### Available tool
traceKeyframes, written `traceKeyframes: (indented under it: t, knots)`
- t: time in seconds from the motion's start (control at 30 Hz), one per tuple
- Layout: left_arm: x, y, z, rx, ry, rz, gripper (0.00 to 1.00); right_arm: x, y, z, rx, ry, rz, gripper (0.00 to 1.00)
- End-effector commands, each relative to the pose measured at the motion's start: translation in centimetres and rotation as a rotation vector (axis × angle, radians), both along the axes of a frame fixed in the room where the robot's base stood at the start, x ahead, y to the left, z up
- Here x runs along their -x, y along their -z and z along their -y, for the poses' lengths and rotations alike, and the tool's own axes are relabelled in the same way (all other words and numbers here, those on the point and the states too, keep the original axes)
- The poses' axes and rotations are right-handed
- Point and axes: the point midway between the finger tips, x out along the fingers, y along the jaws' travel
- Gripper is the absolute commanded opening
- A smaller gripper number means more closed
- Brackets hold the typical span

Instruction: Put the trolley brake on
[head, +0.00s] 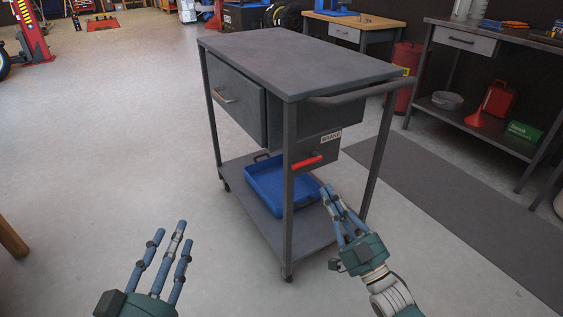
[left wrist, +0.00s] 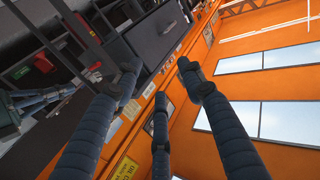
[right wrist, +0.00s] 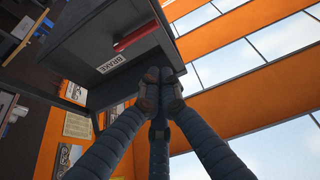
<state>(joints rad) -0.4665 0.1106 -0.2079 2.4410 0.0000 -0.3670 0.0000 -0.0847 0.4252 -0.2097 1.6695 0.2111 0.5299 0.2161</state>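The grey trolley (head: 300,62) stands in front of me. Its red brake lever (head: 306,161) sits on a dark panel under the drawer box, below a white BRAKE label (head: 331,136). The lever lies nearly level, its right end slightly higher. In the right wrist view the lever (right wrist: 135,38) and label (right wrist: 112,64) are above my fingertips. My right gripper (head: 329,192) has its fingertips together, empty, below and right of the lever and apart from it. My left gripper (head: 170,242) has its fingers spread, empty, over the floor left of the trolley.
A blue tray (head: 270,195) rests on the trolley's lower shelf, partly behind a leg. The push handle (head: 362,92) juts out at the right end. A workbench (head: 500,40) stands at right behind a dark floor mat (head: 455,215). The floor at left is open.

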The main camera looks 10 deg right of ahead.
Motion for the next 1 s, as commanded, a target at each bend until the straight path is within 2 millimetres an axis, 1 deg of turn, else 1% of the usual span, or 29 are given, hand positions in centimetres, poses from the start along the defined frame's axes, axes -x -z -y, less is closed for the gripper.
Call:
traceKeyframes:
  t: [0.03,0.1,0.2,0.53,0.67,0.7,0.77,0.87,1.0]
  knots:
    - [0.0,-0.3,0.1,0.004,0.001,0.014,0.4,-0.2,-0.2,0.7,-0.004,-0.002,0.027,0.0]
    - [0.0,-0.6,0.1,0.008,0.002,0.029,0.4,-0.2,-0.8,1.5,-0.012,-0.005,0.061,0.0]
    - [0.0,-1.0,0.1,0.012,0.002,0.04,0.4,-0.2,-1.1,2.0,-0.019,-0.006,0.084,0.0]
    - [0.0,-1.0,0.1,0.012,0.003,0.042,0.4,-0.1,-1.2,2.1,-0.021,-0.007,0.09,0.0]
    - [0.0,-1.1,0.2,0.014,0.003,0.05,0.4,-0.6,-1.5,1.9,-0.021,-0.007,0.091,0.0]
    - [0.0,-1.2,0.2,0.016,0.003,0.057,0.4,-0.9,-1.7,1.8,-0.021,-0.008,0.092,0.0]
    - [0.1,-2.0,0.3,0.025,0.005,0.092,0.4,-1.5,-2.2,1.6,-0.022,-0.008,0.094,0.0]
    - [0.2,-3.5,0.4,0.043,0.009,0.158,0.4,-3.1,-3.1,1.0,-0.021,-0.008,0.095,0.0]
    - [0.8,-6.1,0.6,0.073,0.016,0.272,0.4,-5.6,-4.6,0.1,-0.022,-0.008,0.094,0.0]
